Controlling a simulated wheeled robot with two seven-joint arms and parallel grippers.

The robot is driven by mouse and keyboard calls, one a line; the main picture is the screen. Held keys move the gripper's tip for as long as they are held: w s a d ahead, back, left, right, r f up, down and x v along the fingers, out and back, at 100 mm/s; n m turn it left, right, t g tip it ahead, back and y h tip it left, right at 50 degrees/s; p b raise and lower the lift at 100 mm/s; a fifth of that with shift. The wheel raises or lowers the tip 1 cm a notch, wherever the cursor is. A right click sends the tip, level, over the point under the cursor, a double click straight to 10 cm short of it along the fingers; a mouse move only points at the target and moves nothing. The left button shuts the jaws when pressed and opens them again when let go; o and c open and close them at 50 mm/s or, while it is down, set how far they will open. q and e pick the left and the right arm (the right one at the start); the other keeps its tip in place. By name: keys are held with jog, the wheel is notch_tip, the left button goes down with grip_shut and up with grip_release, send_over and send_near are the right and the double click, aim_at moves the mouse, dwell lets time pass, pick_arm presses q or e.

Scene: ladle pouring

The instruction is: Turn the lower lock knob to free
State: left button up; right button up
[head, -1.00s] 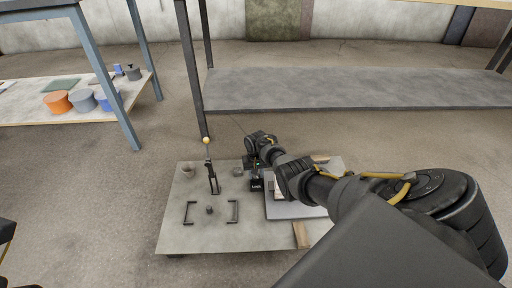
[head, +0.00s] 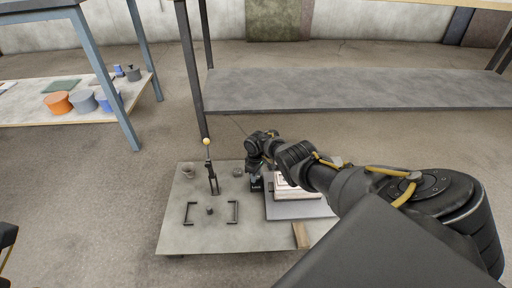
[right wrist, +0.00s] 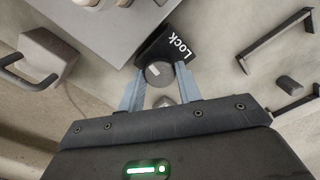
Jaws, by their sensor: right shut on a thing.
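In the right wrist view a black block marked "Lock" (right wrist: 170,42) carries a round grey knob (right wrist: 158,72) with a pale mark on its face. My right gripper (right wrist: 160,76) has one finger on each side of this knob and is shut on it. In the head view the right gripper (head: 254,174) is low over the board, right behind the lock block (head: 256,185); the knob is hidden there. A small grey pointed part (right wrist: 163,101) shows between the fingers. The left gripper is not in view.
The board (head: 200,242) also bears a lever with a yellow ball (head: 207,142), two black handles (head: 233,212) around a small peg, and a grey plate (head: 295,211) at right. A steel shelf (head: 350,90) stands behind. A side table (head: 40,113) is at left.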

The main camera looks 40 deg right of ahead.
jog(key=shift+n, duration=0.8)
jog(key=o, duration=1)
